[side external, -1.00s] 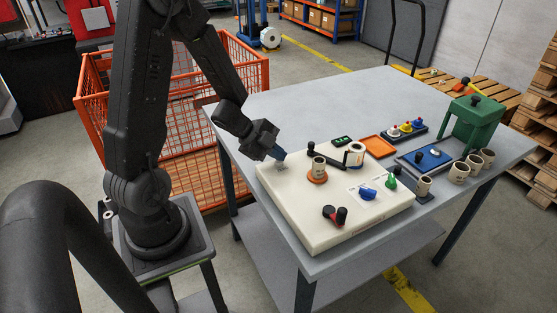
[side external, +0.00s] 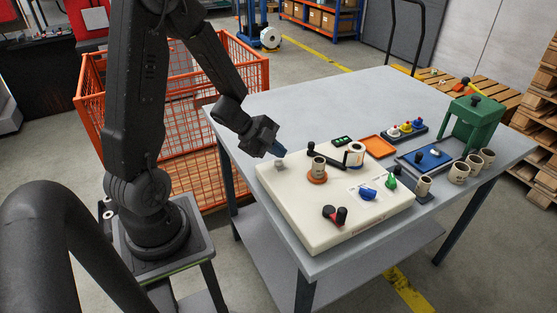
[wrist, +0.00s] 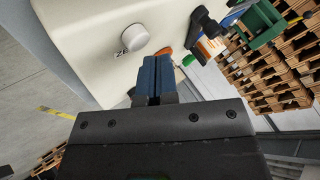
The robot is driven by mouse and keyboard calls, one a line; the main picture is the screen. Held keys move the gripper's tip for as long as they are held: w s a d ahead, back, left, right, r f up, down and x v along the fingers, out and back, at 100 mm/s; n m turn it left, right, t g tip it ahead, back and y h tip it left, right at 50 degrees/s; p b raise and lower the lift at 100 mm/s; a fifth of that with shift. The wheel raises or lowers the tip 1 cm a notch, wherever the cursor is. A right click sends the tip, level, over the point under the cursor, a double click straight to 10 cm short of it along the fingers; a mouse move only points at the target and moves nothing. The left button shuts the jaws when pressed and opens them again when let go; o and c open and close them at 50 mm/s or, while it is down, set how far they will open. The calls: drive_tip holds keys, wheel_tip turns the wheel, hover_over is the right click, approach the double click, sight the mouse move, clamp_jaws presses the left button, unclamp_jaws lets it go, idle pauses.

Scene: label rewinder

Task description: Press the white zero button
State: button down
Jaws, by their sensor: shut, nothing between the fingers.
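Whether the button is pressed in cannot be told.
A roll on an orange disc (side external: 317,176), a black arm, a red-and-black knob (side external: 335,215) and a blue part (side external: 368,194) stand on the body. Behind are an orange tray (side external: 378,147), a box with white, yellow and blue buttons (side external: 405,131) and a green press (side external: 474,122).

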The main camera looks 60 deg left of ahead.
sight(278, 161)
drive_tip(key=shift+r, duration=0.35)
drive_tip(key=shift+r, duration=2.4)
drive_tip(key=shift+w, duration=0.1)
wheel_tip(278, 161, up, 11)
drive_tip(key=d+n+t+y, duration=0.2)
drive_tip(key=n+y, duration=0.6)
drive_tip(key=n, duration=0.1)
drive_tip(key=s+d+r+n+g+h, duration=0.1)
drive_tip(key=s+d+n+g+h, duration=0.3)
drive_tip(key=s+d, duration=0.8)
drive_tip(key=shift+s+d+r+n+g, duration=0.25)
drive_tip(key=shift+s+d+n+g, duration=0.15)
drive_tip(key=shift+s, duration=0.05)
drive_tip(key=c, duration=1.8)
unclamp_jaws()
